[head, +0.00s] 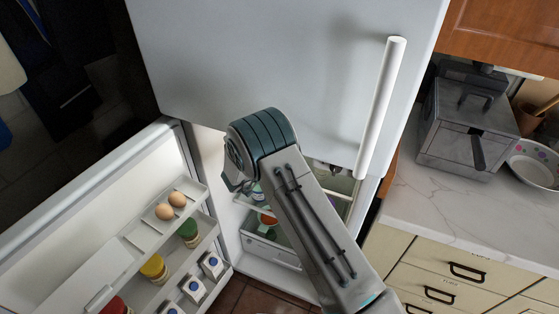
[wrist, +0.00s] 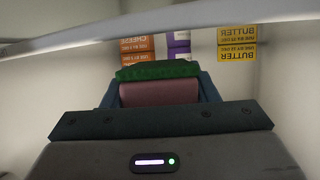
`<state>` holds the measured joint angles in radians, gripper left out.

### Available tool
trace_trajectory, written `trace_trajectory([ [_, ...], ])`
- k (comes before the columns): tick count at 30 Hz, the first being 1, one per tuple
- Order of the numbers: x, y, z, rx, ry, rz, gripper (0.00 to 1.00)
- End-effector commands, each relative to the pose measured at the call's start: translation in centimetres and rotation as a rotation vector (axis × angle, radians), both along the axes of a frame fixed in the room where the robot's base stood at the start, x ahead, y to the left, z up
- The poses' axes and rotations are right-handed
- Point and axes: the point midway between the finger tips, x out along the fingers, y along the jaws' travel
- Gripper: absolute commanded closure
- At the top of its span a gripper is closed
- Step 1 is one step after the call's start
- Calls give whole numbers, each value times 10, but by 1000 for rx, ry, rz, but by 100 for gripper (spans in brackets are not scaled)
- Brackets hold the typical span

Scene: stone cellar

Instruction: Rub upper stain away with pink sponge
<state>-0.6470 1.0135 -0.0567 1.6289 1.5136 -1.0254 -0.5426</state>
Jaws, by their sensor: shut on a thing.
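My gripper (wrist: 157,88) shows in the wrist view with blue-grey fingers on both sides of the pink sponge (wrist: 160,94). It is shut on the sponge. The sponge has a green scouring layer (wrist: 158,70) on its far edge. In the head view my arm reaches into the open lower compartment of the white fridge (head: 270,60), and my own arm hides the gripper and sponge there. I cannot make out a stain in either view.
Butter boxes (wrist: 237,42) and orange cheese boxes (wrist: 137,48) lie beyond the sponge, near a pale shelf edge (wrist: 75,38). The open fridge door (head: 75,200) at left holds eggs (head: 170,207), jars and cartons. A counter (head: 450,215) stands at right.

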Motion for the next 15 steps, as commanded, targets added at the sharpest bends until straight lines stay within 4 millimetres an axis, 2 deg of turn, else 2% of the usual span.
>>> trace_trajectory([
  [6, -29, 16, -1, 0, 5, 10, 79],
  [15, -63, 26, -4, -1, 7, 8, 79],
])
